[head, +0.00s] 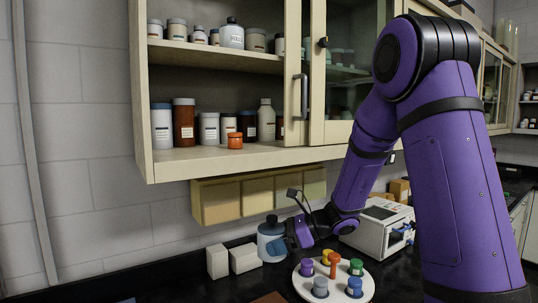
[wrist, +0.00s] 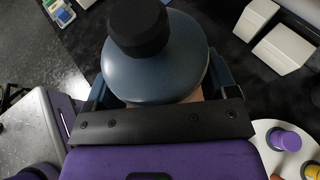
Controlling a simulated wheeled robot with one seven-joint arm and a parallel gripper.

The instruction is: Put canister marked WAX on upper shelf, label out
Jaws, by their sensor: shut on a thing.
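A canister (head: 270,241) with a blue-grey body and dark cap is in my gripper (head: 287,238), low over the counter. In the wrist view its rounded blue-grey top and black cap (wrist: 138,28) fill the space between my fingers. My gripper (wrist: 155,88) is shut on its sides. Its label is out of sight, so I cannot read its mark. I cannot tell if its base touches the counter. The upper shelf (head: 212,53) of the open wall cabinet holds several jars, including a large grey-blue one (head: 231,35) with a label facing out.
The lower shelf (head: 215,158) holds several bottles and a small orange jar (head: 235,141). A cabinet door (head: 340,75) stands right of the opening. White boxes (head: 243,258) are beside the canister. A round white tray (head: 301,285) with coloured-capped vials and a white machine (head: 380,229) are nearby.

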